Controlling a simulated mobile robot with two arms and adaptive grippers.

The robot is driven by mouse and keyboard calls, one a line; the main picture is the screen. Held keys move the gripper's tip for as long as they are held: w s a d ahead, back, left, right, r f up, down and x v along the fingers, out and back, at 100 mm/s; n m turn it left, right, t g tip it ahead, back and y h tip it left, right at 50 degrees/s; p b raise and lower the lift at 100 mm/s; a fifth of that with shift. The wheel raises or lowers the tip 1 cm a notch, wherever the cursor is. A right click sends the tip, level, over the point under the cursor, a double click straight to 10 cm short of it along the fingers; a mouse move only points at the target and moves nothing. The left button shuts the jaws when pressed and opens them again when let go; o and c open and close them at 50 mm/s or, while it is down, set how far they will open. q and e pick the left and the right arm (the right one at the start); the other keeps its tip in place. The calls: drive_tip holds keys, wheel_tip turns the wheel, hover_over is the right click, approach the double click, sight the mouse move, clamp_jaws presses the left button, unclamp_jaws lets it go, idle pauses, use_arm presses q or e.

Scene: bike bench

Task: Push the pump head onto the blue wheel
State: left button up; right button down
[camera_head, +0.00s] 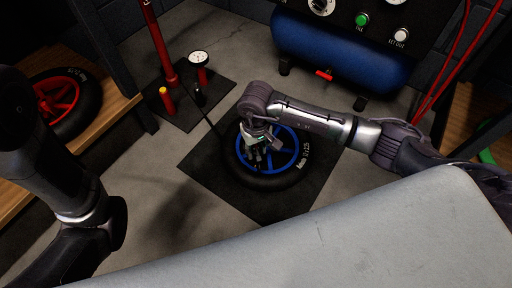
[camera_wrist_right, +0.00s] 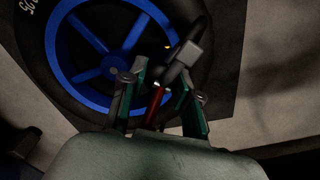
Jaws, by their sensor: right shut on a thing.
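The blue wheel (camera_head: 286,146) with its black tyre lies flat on a dark mat on the floor. My right gripper (camera_head: 262,160) is over the left part of the wheel, pointing down. In the right wrist view the blue wheel (camera_wrist_right: 108,62) fills the upper left. There my right gripper (camera_wrist_right: 162,98) is shut on the pump head (camera_wrist_right: 190,55), a dark piece with a grey block and a red part between the fingers. The pump head is over the rim and tyre edge; I cannot tell whether it touches a valve. My left gripper is not in view.
A red floor pump (camera_head: 168,50) with a gauge (camera_head: 199,58) stands on another mat at the back left; a black hose runs toward the wheel. A blue compressor tank (camera_head: 340,50) stands behind. A red wheel (camera_head: 58,98) lies on the left wooden bench. Bare floor surrounds the wheel's mat.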

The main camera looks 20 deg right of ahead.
drive_tip(key=shift+f, duration=0.2)
drive_tip(key=c, duration=0.7)
unclamp_jaws()
drive_tip(key=shift+c, duration=0.2)
drive_tip(key=shift+r, duration=0.1)
